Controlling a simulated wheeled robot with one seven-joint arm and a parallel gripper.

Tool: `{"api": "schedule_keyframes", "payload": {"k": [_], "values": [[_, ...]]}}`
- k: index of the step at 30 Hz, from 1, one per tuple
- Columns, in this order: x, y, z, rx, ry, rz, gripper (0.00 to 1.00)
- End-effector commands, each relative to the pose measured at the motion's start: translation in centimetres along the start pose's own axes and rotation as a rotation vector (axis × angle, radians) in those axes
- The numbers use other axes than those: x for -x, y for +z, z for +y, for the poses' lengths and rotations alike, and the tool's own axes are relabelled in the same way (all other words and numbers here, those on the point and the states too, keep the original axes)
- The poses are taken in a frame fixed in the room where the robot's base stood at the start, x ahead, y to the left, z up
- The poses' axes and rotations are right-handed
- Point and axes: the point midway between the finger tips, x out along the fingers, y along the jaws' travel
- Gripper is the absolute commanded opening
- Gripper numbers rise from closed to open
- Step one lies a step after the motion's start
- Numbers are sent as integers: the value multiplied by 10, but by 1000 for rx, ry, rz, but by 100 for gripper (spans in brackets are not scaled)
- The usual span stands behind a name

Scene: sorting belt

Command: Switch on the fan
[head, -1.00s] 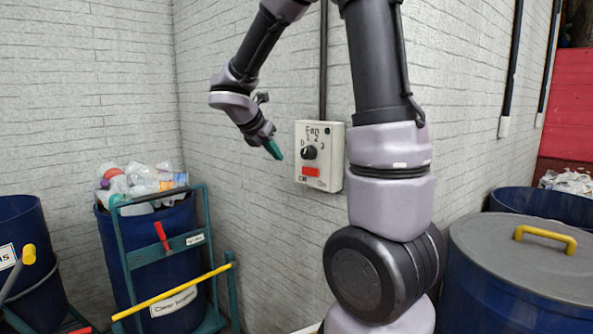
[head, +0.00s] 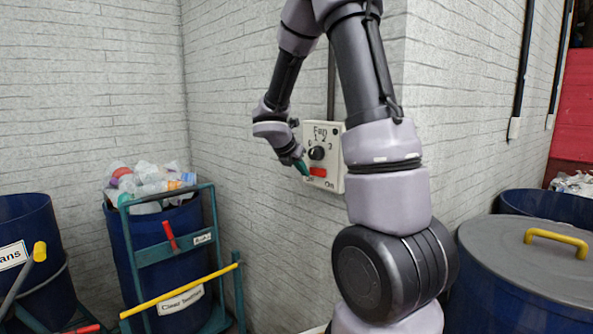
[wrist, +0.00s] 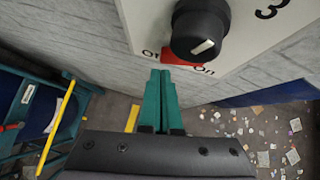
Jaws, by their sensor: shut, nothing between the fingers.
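The fan control box (head: 334,143) is a pale panel on the wall, marked "Fan" with numbers around a black dial (head: 316,153). Below the dial is a red switch (head: 318,172) with "On" printed to its lower right. In the wrist view the dial (wrist: 200,30) partly covers the red switch (wrist: 180,57), with "Off" at its left and "On" at its right. My gripper (head: 304,170) is shut and empty, its green fingertips at the left end of the red switch. In the wrist view the fingertips (wrist: 160,76) point at the switch's lower edge; I cannot tell if they touch.
A blue bin of clear bottles (head: 150,240) on a teal trolley stands at the left. Another blue bin (head: 30,250) is at the far left. A lidded blue drum (head: 500,270) stands at the right. Litter (wrist: 265,125) lies on the floor below.

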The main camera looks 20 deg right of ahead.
Motion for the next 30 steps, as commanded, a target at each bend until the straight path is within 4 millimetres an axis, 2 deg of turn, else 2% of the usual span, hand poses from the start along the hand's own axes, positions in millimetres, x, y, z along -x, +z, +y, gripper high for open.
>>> {"api": "schedule_keyframes", "payload": {"k": [14,25,30], "values": [[-5,5,0,-3,-4,0,0],[-13,13,13,-225,-225,-1,0],[-14,15,14,-249,-249,0,0]]}}
